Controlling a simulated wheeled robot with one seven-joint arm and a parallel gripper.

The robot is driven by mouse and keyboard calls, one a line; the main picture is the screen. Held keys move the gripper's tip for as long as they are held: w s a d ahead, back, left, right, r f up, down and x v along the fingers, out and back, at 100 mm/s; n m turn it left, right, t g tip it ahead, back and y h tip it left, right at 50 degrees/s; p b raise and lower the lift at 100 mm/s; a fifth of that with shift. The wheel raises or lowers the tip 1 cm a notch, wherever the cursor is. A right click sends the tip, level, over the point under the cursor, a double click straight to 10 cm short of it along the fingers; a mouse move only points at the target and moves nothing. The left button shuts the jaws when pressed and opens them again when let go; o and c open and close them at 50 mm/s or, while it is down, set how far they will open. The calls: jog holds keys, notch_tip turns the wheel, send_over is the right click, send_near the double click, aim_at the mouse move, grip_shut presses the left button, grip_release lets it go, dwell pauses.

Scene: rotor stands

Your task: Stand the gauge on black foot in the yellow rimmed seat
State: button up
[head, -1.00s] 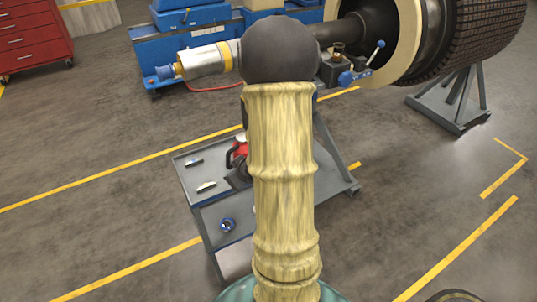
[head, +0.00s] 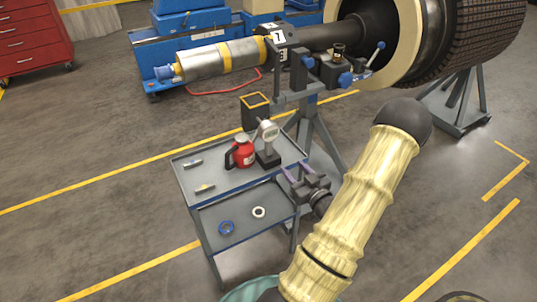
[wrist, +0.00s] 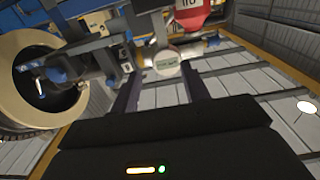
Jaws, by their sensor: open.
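The gauge (head: 269,131) has a round pale dial on a black foot (head: 268,159) and stands upright on the cart's top shelf, right of a red can (head: 241,153). The yellow rimmed seat (head: 255,112) is a dark square box with a yellow top edge, behind the gauge at the cart's back. My gripper (head: 295,171) is open at the cart's right edge, near the gauge and apart from it. In the wrist view the gauge's round face (wrist: 166,62) appears beyond and between my two fingers (wrist: 162,80); its foot is hard to make out there.
The grey cart (head: 207,197) holds small parts on its top shelf and a blue ring (head: 226,228) and white ring (head: 259,212) below. A stand (head: 318,130) with a shaft and large rotor (head: 450,40) rises behind. Open floor lies left.

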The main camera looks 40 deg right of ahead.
aim_at(270, 143)
jog(key=p+x, duration=0.1)
jog(key=x, duration=1.1)
jog(key=shift+w, duration=0.2)
jog(key=shift+a+p+x, duration=0.15)
jog(key=shift+p+x, duration=0.05)
jog(key=shift+x, duration=1.05)
jog(key=shift+a+p+x, duration=0.15)
jog(key=shift+x, duration=1.15)
grip_shut()
jog(key=shift+r, duration=0.1)
